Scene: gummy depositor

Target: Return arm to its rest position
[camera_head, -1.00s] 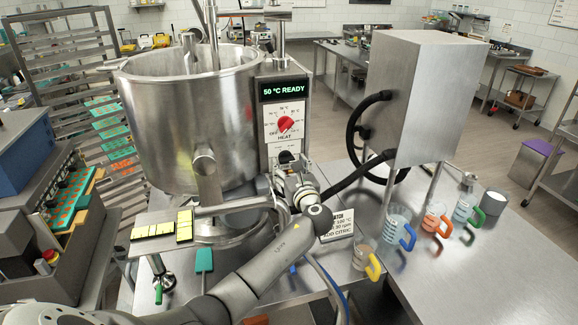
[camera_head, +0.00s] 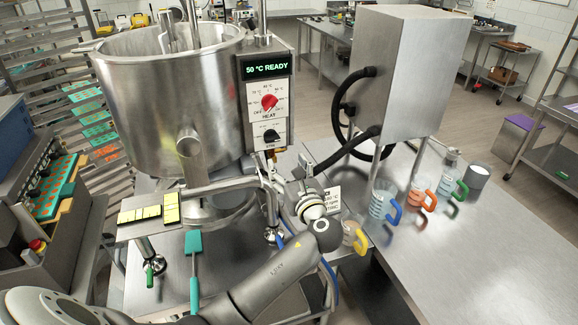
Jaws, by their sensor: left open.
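My left arm (camera_head: 262,287) comes in from the lower left and reaches to the middle of the head view, with its elbow-like joint at the front. Its wrist (camera_head: 310,206) is raised above the steel bench, in front of the kettle stand. My left gripper (camera_head: 299,176) is at the far end of the wrist, small and partly hidden, with its jaws open. I see nothing held in it. It is below and right of the kettle's control panel (camera_head: 267,100). My right gripper is not in view.
A steel kettle (camera_head: 155,110) stands behind the arm. A teal spatula (camera_head: 194,265) lies left of it. A yellow-handled jug (camera_head: 352,236) is close to the wrist's right; other jugs stand farther right. A black hose (camera_head: 345,150) runs behind. The right table (camera_head: 470,260) is mostly clear.

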